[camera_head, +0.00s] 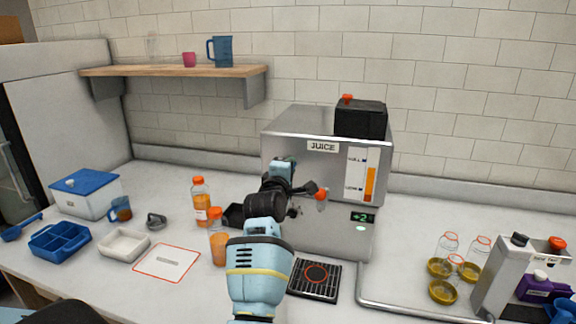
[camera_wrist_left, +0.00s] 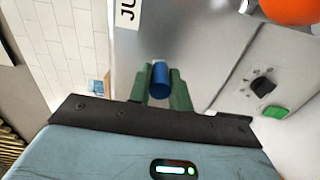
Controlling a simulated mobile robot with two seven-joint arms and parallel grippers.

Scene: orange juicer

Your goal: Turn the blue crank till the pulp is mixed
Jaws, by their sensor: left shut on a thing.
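The grey juicer (camera_head: 322,172) with a JUICE label stands against the wall at the back. My left gripper (camera_head: 300,192) is at its front face. In the left wrist view, the green fingers of my left gripper (camera_wrist_left: 160,88) are shut on the blue crank handle (camera_wrist_left: 160,77), whose rounded end shows between them. In the head view the crank is mostly hidden behind my gripper and arm. The pulp itself cannot be made out. My right gripper is not in view.
Orange-capped bottles (camera_head: 201,203) stand left of my arm. A drip grate (camera_head: 315,279) lies before the juicer. Small jars (camera_head: 442,291) and a grey device (camera_head: 503,280) are at right. A blue tray (camera_head: 60,243) and white tray (camera_head: 124,246) are at left.

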